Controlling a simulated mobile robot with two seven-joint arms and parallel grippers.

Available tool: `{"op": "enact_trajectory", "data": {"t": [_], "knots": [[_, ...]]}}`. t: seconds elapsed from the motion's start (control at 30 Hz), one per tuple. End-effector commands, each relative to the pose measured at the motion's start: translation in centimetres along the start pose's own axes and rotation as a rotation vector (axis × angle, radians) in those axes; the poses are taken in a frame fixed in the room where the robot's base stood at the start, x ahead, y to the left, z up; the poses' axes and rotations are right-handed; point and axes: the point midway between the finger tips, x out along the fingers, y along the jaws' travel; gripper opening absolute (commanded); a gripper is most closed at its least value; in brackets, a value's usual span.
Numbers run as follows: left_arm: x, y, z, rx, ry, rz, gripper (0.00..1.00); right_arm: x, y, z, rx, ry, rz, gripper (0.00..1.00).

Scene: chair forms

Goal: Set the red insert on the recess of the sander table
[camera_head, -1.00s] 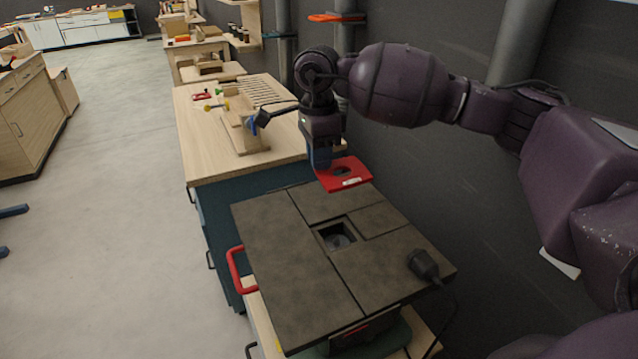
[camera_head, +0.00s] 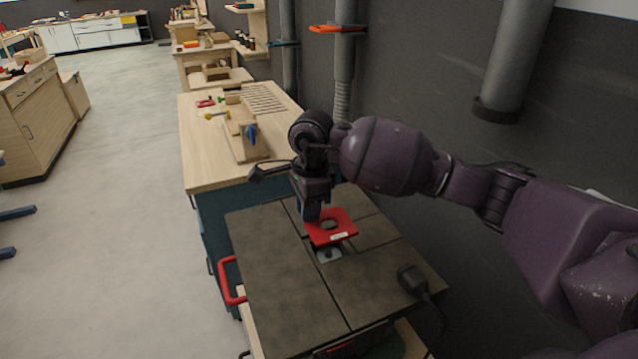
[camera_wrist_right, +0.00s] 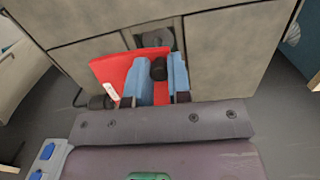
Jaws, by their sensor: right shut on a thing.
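The red insert (camera_head: 340,233) is a flat plate with a round hole and a small white label. My right gripper (camera_head: 312,218) is shut on its left edge and holds it above the dark sander table (camera_head: 270,265). The recess (camera_head: 328,254) is partly hidden under the insert; its near part shows with a metal disc inside. In the right wrist view the blue fingers (camera_wrist_right: 157,82) grip the red insert (camera_wrist_right: 115,70), and the recess (camera_wrist_right: 150,34) shows just beyond it. The left gripper is not in view.
A black plug-like part with a cable (camera_head: 412,280) lies on the table's right side. A red handle (camera_head: 230,280) sticks out at the left edge. Behind stands a wooden workbench (camera_head: 215,160) with a wooden jig (camera_head: 245,140).

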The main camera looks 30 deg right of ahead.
Motion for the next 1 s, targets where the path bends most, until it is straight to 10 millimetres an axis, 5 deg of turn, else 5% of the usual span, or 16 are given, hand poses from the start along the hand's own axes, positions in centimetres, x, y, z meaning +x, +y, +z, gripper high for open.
{"op": "enact_trajectory", "data": {"t": [0.43, 1.0], "knots": [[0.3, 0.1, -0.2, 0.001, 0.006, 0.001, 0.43, 0.2, -1.7, -0.3, -0.049, -0.032, -0.014, 0.0], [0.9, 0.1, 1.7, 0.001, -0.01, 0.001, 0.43, 3.6, -1.7, -0.5, -0.048, -0.033, -0.012, 0.0]]}}
